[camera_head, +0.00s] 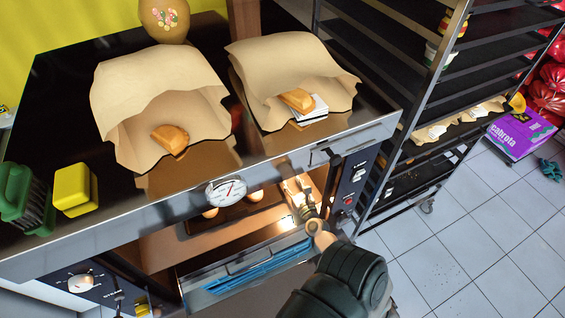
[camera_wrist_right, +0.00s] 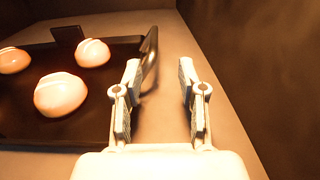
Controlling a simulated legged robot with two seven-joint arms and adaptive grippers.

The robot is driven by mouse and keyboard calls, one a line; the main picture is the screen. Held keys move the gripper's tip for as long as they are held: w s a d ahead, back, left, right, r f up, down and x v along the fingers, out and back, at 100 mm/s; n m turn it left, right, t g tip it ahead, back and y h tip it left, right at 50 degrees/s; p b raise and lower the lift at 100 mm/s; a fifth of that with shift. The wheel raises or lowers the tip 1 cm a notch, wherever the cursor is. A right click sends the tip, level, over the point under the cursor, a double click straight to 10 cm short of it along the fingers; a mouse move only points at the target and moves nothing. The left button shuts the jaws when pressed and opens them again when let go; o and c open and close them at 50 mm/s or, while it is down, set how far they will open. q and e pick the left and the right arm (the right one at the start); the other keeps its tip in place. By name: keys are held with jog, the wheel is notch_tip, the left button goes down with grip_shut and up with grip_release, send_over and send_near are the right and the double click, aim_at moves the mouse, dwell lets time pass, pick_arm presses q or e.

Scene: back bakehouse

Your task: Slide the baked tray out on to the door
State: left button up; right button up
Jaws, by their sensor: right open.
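The dark baked tray (camera_head: 232,210) lies inside the lit oven under the counter, with pale round buns (camera_head: 255,194) on it. The tray also shows in the right wrist view (camera_wrist_right: 110,130), with several buns (camera_wrist_right: 60,94) and a black loop handle (camera_wrist_right: 150,57) on its right side. The oven door (camera_head: 195,297) appears lowered, with blue slatted material on it. My right gripper (camera_head: 297,188) reaches into the oven's right side. In the wrist view its open, empty fingers (camera_wrist_right: 160,88) are just right of the tray, close to the handle. My left gripper is out of view.
Paper bags with loaves (camera_head: 170,139) (camera_head: 298,99), a yellow sponge (camera_head: 75,190) and a green brush (camera_head: 25,200) stand on the counter above. A dial thermometer (camera_head: 226,190) sits at its front edge. A tray rack (camera_head: 440,95) stands right. The oven wall (camera_wrist_right: 255,80) is close right of the gripper.

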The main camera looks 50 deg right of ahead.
jog(key=x, duration=0.2)
jog(key=a+x, duration=0.1)
jog(key=x, duration=0.2)
jog(key=r+x, duration=0.1)
jog(key=x, duration=0.2)
jog(key=shift+w+a+p, duration=0.15)
jog(key=shift+w+p, duration=0.15)
jog(key=shift+w, duration=0.15)
jog(key=shift+w+d+f, duration=0.25)
jog(key=shift+w+d, duration=0.15)
jog(key=shift+d, duration=0.2)
jog(key=shift+d+f, duration=0.2)
jog(key=shift+d, duration=0.1)
jog(key=shift+a+r, duration=0.3)
jog(key=shift+a, duration=0.15)
grip_shut()
